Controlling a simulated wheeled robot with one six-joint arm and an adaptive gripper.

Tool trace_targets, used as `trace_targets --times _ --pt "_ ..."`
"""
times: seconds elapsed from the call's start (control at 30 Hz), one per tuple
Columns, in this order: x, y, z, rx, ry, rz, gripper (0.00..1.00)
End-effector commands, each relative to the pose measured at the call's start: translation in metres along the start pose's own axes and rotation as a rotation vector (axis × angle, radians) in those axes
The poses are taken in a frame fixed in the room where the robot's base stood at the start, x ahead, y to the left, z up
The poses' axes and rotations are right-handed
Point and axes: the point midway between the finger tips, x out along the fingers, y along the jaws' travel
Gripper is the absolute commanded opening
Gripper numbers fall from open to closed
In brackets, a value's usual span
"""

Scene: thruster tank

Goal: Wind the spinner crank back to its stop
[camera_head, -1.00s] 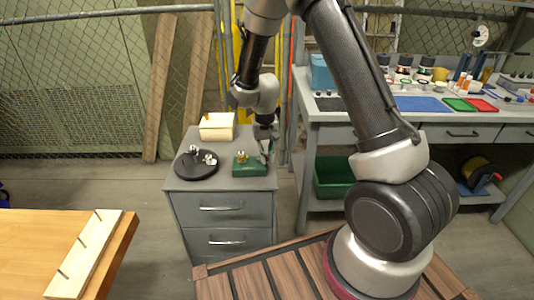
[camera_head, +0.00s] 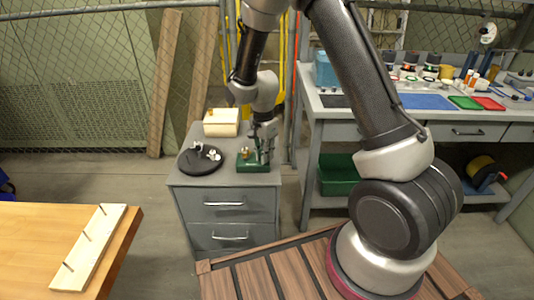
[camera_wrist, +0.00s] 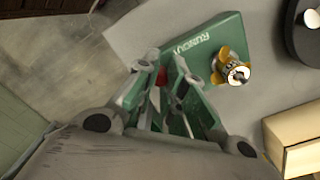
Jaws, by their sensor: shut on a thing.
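The green spinner base (camera_head: 252,169) lies on top of the grey drawer cabinet, and it also shows in the wrist view (camera_wrist: 202,40) with white lettering. A brass-coloured spinner with a bright metal centre (camera_wrist: 232,70) sits on it, to the right of my fingers in the wrist view. My gripper (camera_head: 264,150) is at the right end of the base in the head view. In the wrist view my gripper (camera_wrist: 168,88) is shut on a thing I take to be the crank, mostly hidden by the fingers. A small red part (camera_wrist: 162,75) shows between the fingertips.
A black round tray (camera_head: 186,167) with small metal parts stands left of the base. A pale wooden block (camera_head: 221,122) stands behind it. A workbench (camera_head: 345,115) stands to the right.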

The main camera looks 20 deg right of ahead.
Motion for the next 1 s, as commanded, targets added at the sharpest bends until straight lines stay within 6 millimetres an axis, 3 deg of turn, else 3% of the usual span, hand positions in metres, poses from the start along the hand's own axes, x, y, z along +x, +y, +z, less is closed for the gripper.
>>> trace_targets --times 0.43,1.0 --pt "-0.0004 -0.0049 0.0065 0.259 -0.010 -0.001 0.00" --pt "-0.0005 -0.0062 0.0079 0.311 -0.013 -0.001 0.00"
